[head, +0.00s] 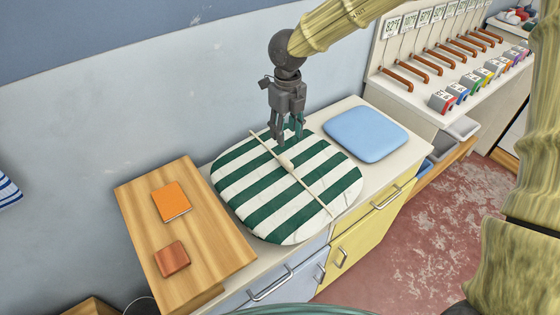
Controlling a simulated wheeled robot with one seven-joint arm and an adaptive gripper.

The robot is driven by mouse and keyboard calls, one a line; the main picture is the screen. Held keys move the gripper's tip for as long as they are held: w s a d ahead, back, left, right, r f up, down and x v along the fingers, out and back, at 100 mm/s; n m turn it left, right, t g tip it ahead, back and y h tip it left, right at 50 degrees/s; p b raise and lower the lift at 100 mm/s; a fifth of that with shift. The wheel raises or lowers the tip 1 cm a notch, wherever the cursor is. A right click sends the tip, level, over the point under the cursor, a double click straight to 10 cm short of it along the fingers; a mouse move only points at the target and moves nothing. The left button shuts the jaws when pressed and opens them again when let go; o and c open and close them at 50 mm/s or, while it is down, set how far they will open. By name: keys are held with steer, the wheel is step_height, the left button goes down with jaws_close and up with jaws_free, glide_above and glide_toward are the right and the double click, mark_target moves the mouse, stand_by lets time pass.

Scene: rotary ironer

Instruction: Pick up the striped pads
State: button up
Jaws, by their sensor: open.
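A large round pad with green and white stripes (255,195) lies flat on the counter in the head view. A thin pale rod (310,190) runs across it from upper left to lower right. I cannot tell whether the striped round is one pad or more. My gripper (289,140) points down over the far edge of the striped pad, with its fingers apart and nothing seen between them. I cannot tell the exact gap between the fingertips and the pad. The gripper hides a small part of the pad's far edge.
A blue cushion (365,134) lies right of the striped pad. A wooden board (205,235) at left bears an orange book-like block (171,201) and a brown block (172,258). A wall stands close behind. A rack with brown handles (428,66) is at upper right.

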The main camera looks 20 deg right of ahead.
mark_target(286, 160)
steer(key=s+f, duration=0.1)
steer(key=s+f+p, duration=0.1)
steer(key=f, duration=0.1)
steer(key=shift+s+a+f, duration=0.1)
steer(key=shift+a+f, duration=0.05)
steer(key=shift+w+f, duration=0.8)
steer(key=shift+f, duration=0.2)
steer(key=shift+w+f+p, duration=0.1)
steer(key=shift+f+p, duration=0.2)
steer(key=shift+p, duration=0.05)
steer(key=shift+s+f+p, duration=0.5)
steer(key=shift+f+p, duration=0.05)
steer(key=shift+f, duration=0.15)
step_height(286, 160, down, 2)
steer(key=shift+w, duration=0.15)
steer(key=shift+w+f, duration=0.1)
steer(key=shift+f, duration=0.3)
steer(key=shift+r, duration=0.15)
jaws_close()
